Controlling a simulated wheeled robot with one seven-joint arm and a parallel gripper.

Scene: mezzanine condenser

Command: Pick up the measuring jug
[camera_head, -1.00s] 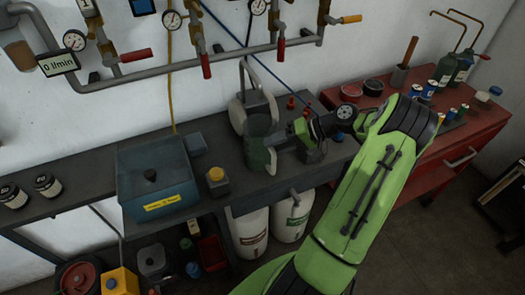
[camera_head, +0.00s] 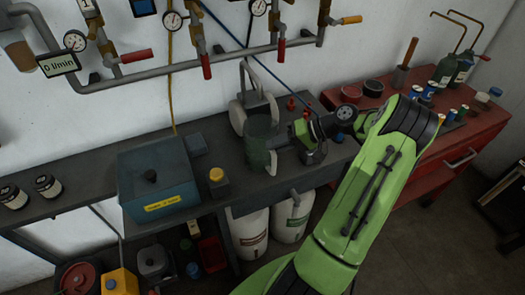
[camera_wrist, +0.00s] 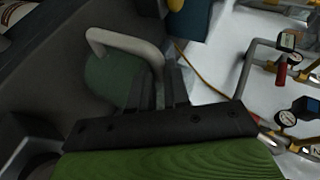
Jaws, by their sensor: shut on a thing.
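The measuring jug (camera_head: 259,138) is a translucent, greenish vessel at the middle of the dark workbench in the head view. My gripper (camera_head: 280,141) reaches it from the right and is shut on it. In the wrist view the jug's green body (camera_wrist: 113,82) and a pale curved handle show beyond my gripper (camera_wrist: 160,88). The handle runs down between the fingers. The fingers partly hide the jug. I cannot tell whether its base touches the bench.
A blue-grey tank (camera_head: 158,183) and a yellow-capped container (camera_head: 217,180) stand to the left on the bench. Wall pipes (camera_head: 190,66) with gauges and valves run behind. A red cabinet (camera_head: 455,150) with bottles and cans stands at right. White canisters (camera_head: 250,232) sit below.

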